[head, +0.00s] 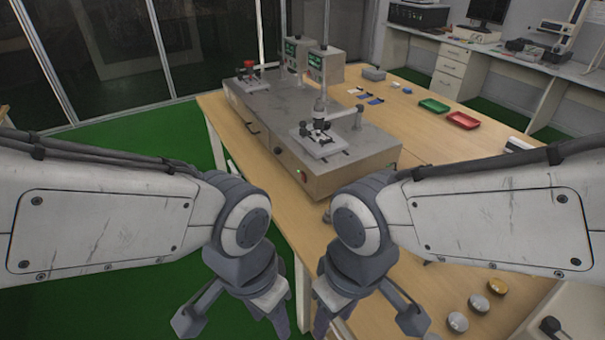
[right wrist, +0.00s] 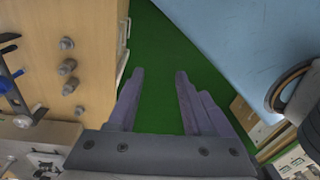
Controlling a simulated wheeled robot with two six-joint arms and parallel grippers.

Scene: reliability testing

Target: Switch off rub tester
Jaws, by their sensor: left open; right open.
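The rub tester (head: 285,135) is a long grey metal box on the wooden table, with two test stations and two upright control boxes with green displays (head: 316,62). A small green light or switch (head: 301,172) shows on its near front face, beside a dark knob (head: 278,150). My left gripper (head: 245,325) hangs low in front of the table over the green floor; its fingertips are partly cut off by the frame. My right gripper (head: 365,325) hangs low near the table's front edge. In the right wrist view its fingers (right wrist: 158,85) are apart with nothing between them.
The wooden table (head: 430,205) has free room right of the tester. A green tray (head: 434,106), a red tray (head: 462,120) and small blue items (head: 374,100) lie at the back. Several round metal pieces (head: 478,303) sit at the near right. A lab bench (head: 500,50) stands behind.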

